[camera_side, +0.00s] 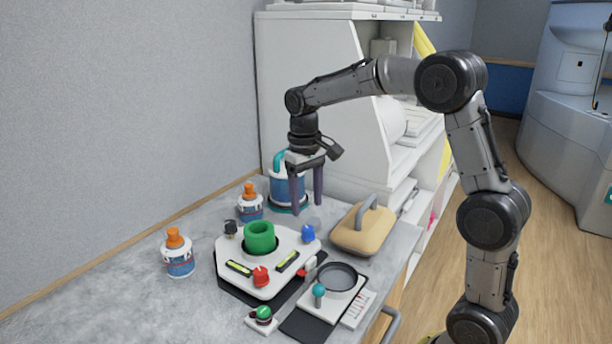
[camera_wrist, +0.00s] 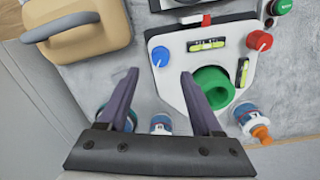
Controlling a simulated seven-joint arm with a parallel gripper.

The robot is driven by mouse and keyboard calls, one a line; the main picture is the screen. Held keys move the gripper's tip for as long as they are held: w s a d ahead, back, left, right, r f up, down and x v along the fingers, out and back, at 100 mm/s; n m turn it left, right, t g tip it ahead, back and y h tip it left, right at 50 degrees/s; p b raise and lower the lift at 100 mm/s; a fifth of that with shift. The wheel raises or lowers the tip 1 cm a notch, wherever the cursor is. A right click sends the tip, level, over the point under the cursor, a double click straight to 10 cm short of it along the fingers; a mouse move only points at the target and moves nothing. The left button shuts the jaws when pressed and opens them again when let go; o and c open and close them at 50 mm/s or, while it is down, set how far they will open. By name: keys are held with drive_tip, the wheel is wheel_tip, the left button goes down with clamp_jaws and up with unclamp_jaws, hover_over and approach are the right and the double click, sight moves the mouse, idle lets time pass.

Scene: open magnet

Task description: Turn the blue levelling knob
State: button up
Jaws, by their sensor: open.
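The blue levelling knob (camera_side: 308,233) stands on the right back corner of a white levelling plate (camera_side: 232,262). In the wrist view the blue knob (camera_wrist: 160,56) lies just beyond the gap between my fingertips. My gripper (camera_side: 307,206) points down with its fingers apart and empty, above and slightly behind the knob. It also shows in the wrist view (camera_wrist: 160,77). A red knob (camera_side: 261,276) and a black knob (camera_side: 230,228) sit on the plate's other corners. Two yellow-green spirit levels (camera_side: 238,268) lie on the plate, around a green cup (camera_side: 260,237).
A tan block with a grey handle (camera_side: 362,229) stands right of the plate. Two orange-capped bottles (camera_side: 179,253) and a blue canister (camera_side: 287,186) stand left and behind. A tray with a dark round dish (camera_side: 337,277) is in front. The counter's left front is clear.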

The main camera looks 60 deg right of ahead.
wheel_tip(320, 180, up, 7)
idle(0.3)
drive_tip(key=shift+w+a, duration=0.1)
drive_tip(key=s+a+r+n+t, duration=0.1)
drive_tip(key=s+a+r+t, duration=0.15)
drive_tip(key=s, duration=0.35)
drive_tip(key=s+a+r+n+t, duration=0.1)
drive_tip(key=s+a+r, duration=0.3)
drive_tip(key=s, duration=0.2)
drive_tip(key=s+a+f+n+t, duration=0.1)
drive_tip(key=s+a+f+t, duration=0.1)
drive_tip(key=s+f, duration=0.8)
drive_tip(key=shift+s+a+f, duration=0.35)
drive_tip(key=shift+s, duration=0.25)
drive_tip(key=shift+t, duration=0.25)
